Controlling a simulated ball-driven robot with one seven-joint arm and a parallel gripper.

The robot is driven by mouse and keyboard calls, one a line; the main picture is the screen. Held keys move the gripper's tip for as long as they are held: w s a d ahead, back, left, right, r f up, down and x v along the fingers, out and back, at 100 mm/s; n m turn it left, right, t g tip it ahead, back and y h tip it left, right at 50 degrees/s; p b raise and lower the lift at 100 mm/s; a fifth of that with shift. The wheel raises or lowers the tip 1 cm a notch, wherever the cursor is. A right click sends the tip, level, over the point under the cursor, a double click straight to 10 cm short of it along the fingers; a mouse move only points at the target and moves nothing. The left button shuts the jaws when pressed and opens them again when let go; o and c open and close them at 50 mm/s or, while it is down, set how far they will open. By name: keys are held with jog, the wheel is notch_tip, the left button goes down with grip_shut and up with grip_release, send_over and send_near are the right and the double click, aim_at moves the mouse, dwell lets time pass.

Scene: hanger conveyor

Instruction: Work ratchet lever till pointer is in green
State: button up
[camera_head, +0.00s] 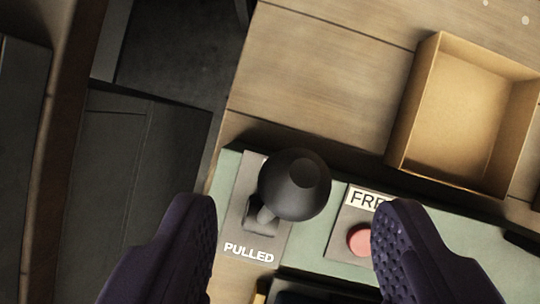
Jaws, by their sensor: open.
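A lever with a round black knob (294,185) stands on a grey plate on the green panel (328,232). Its short stem (263,216) comes out of a dark base below the knob, and the plate reads "PULLED". My gripper (292,225) is open, one finger to the left and one to the right of the lever, with the knob in the gap between them and apart from both. The right finger partly covers a red button (361,240) and its label, of which "FRE" shows. No pointer or green zone of a gauge is visible.
An open, empty cardboard box (468,112) sits on the wooden surface (320,70) at the upper right. Dark floor or panels (145,160) lie at the left, beyond the wood's edge. A dark object (325,290) shows at the bottom.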

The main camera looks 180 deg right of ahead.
aim_at(296, 208)
jog(key=shift+x, duration=1.6)
grip_shut()
